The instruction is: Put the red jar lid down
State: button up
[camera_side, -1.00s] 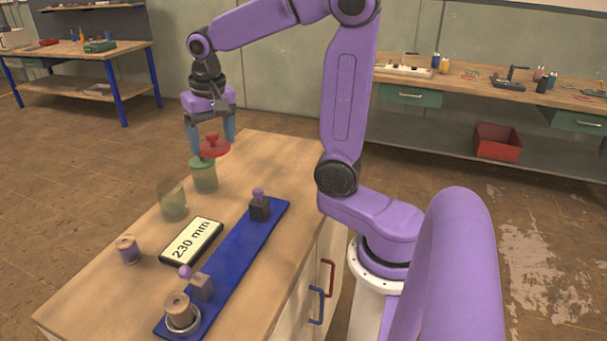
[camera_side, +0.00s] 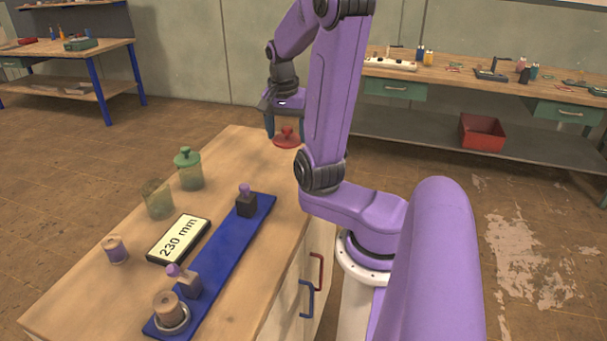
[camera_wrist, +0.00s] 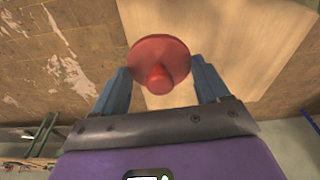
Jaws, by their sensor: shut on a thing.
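The red jar lid (camera_side: 287,141) is a round disc with a knob on top. My gripper (camera_side: 285,131) is shut on its knob and holds it over the far right part of the wooden worktop (camera_side: 240,150), partly behind my arm link. The gap between lid and worktop is hard to judge. In the wrist view the red lid (camera_wrist: 158,60) sits between the two blue fingers of my gripper (camera_wrist: 160,78), with floor and light wood behind it. A green jar (camera_side: 189,175) with a green lid and a clear yellowish jar (camera_side: 157,200) stand upright on the left side.
A blue rail (camera_side: 225,256) with sliding blocks and a spool lies along the worktop. Next to it is a display (camera_side: 178,239) reading 230 mm. Another spool (camera_side: 115,249) stands at the left. The worktop's far part, right of the green jar, is clear.

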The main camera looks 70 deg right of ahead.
jog(key=s+f+m, duration=0.3)
jog(key=s+m, duration=0.2)
jog(key=s, duration=0.4)
jog(key=shift+g, duration=0.4)
jog(key=w+d+f, duration=0.2)
jog(key=d+f, duration=0.1)
jog(key=w+d+f, duration=0.3)
jog(key=d, duration=0.1)
jog(key=w+d+f, duration=0.3)
jog(key=shift+d, duration=0.25)
jog(key=shift+w+d+f, duration=0.1)
jog(key=shift+w+f, duration=0.05)
jog(key=shift+f, duration=1.6)
jog(key=shift+f, duration=0.2)
jog(key=o, duration=1)
